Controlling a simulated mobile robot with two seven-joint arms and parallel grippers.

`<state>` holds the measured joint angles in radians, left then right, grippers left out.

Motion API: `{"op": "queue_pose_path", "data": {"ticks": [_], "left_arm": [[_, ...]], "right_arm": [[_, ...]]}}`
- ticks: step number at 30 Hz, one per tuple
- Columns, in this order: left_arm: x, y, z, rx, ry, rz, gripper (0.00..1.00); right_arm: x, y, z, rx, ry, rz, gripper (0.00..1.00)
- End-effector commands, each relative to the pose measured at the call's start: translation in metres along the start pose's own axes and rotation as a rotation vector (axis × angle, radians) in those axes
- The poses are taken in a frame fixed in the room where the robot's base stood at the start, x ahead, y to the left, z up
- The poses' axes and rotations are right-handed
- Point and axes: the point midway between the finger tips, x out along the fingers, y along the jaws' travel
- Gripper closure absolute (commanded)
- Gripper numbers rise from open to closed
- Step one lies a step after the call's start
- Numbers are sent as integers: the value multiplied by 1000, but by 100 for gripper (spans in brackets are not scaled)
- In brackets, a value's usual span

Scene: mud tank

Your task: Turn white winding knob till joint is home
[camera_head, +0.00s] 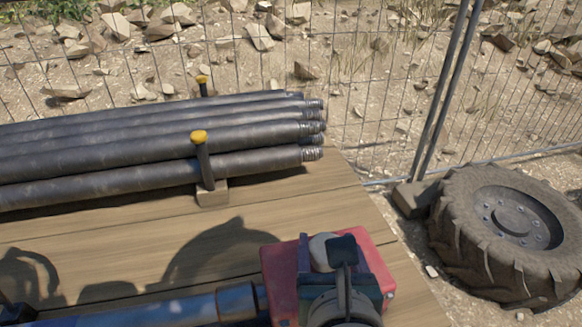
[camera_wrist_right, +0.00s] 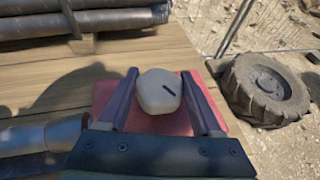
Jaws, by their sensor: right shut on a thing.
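The white winding knob (camera_wrist_right: 159,92) has a rounded, many-sided shape and a dark slot mark on its face. It sits over a red housing (camera_wrist_right: 110,92) near the table's front right corner. My right gripper (camera_wrist_right: 160,84) is shut on the knob, with one purple finger on each side. In the head view, my right gripper (camera_head: 322,252) covers much of the knob and the red housing (camera_head: 372,258). A blue-grey pipe (camera_head: 185,312) lies along the table's front and runs up to the left of the housing. Its joint end is hidden or unclear. My left gripper is not clearly visible.
A wire fence (camera_head: 350,80) runs behind. A large tyre (camera_head: 500,230) lies on the ground at right. The boards between pipes and housing are bare.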

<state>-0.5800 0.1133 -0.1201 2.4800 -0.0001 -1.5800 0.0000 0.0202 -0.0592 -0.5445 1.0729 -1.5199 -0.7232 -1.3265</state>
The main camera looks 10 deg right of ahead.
Motion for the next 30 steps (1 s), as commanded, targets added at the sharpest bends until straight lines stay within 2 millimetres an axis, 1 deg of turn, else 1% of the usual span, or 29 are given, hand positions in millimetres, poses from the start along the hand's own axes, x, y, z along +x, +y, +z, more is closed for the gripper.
{"op": "queue_pose_path", "data": {"ticks": [1,8,14,17,20,25,30], "left_arm": [[0,0,0,0,0,0,41],[0,-1,0,4,-1,-3,41],[0,-2,0,9,-1,-7,41],[-2,-3,0,10,-1,-8,41],[-6,-3,-2,10,-1,-8,41],[-15,-3,-4,10,-1,-8,41],[-19,-3,-6,9,-1,-7,41]], "right_arm": [[0,-1,-2,-1,3,-1,31],[0,0,-1,-1,1,0,5],[0,0,0,-1,1,1,5],[-3,0,0,-1,1,1,5],[-15,0,1,0,2,3,5],[-50,0,1,-1,3,3,5],[-81,0,0,0,3,1,5]]}}
